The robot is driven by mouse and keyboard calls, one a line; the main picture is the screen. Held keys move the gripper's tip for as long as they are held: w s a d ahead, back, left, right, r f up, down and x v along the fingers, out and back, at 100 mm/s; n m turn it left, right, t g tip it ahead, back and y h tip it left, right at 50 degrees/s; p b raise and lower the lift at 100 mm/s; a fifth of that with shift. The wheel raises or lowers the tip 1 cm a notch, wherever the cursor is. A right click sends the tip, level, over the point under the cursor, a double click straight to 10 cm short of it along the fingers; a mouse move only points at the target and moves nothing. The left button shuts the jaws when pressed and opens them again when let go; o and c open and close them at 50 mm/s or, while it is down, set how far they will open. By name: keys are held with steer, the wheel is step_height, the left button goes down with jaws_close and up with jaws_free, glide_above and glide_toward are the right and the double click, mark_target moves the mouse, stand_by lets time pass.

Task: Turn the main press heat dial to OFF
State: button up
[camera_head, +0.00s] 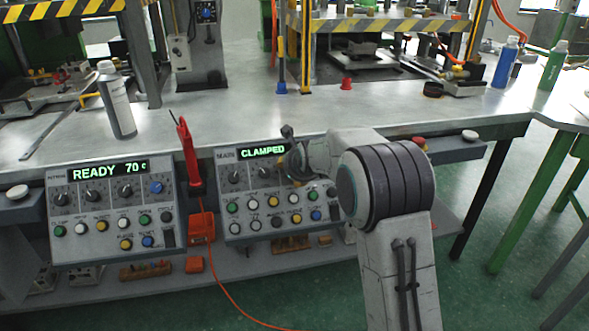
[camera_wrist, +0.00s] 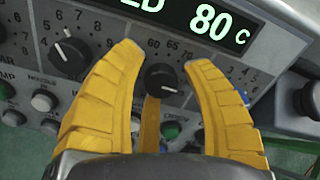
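The main press panel (camera_head: 246,218) in the head view is labelled MAIN and reads CLAMPED. In the wrist view its display (camera_wrist: 215,25) shows 80 c. Below it is a black round dial (camera_wrist: 162,78) with a white pointer mark and a scale with 60, 65 and 70. My gripper (camera_wrist: 163,56) has yellow fingers spread apart, one on each side of this dial. A gap shows between the dial and each finger, so they do not appear to grip it. In the head view my arm hides the panel's right part.
Another black dial (camera_wrist: 69,56) is to the left, with push buttons below. The second panel (camera_head: 108,208) reads READY 70 c. A red tool (camera_head: 188,155) with an orange cable hangs between the panels. A grey bottle (camera_head: 117,103) stands on the bench.

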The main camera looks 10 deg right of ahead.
steer(key=shift+r, duration=0.1)
jaws_close()
stand_by(0.4)
